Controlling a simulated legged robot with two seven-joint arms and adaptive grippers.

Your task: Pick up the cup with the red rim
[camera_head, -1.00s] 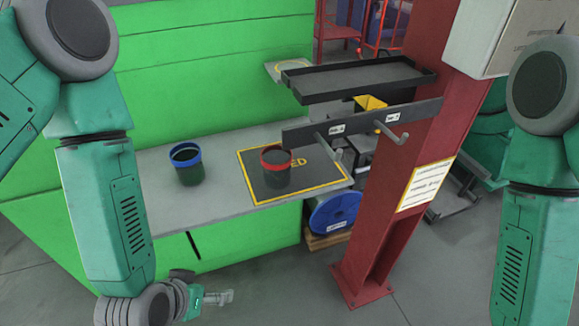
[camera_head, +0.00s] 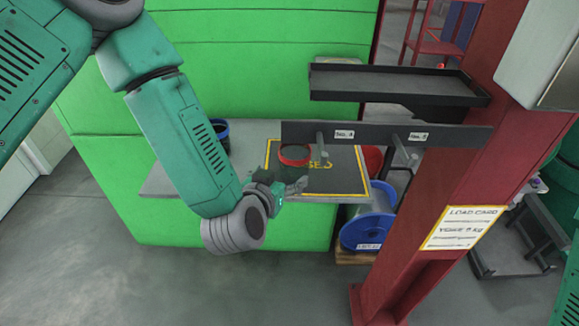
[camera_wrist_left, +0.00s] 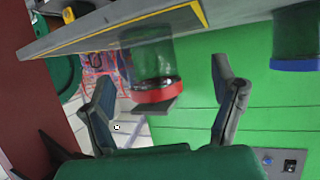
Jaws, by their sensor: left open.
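The cup with the red rim (camera_head: 293,158) stands on a dark yellow-edged mat (camera_head: 345,170) on the grey bench. Its lower part is hard to make out in the head view. My left gripper (camera_head: 284,190) is at the bench's front edge, just in front of this cup, with its fingers apart. In the left wrist view the picture is upside down, and the cup (camera_wrist_left: 152,62) shows between and beyond the open fingers of my left gripper (camera_wrist_left: 163,76). I cannot tell whether a finger touches it. My right gripper is out of view.
A blue-rimmed cup (camera_head: 221,132) stands left of the mat, partly hidden by my left arm. A dark rail (camera_head: 385,134) with pegs and a black tray (camera_head: 395,84) overhang the bench's right side. A red column (camera_head: 440,200) stands at right.

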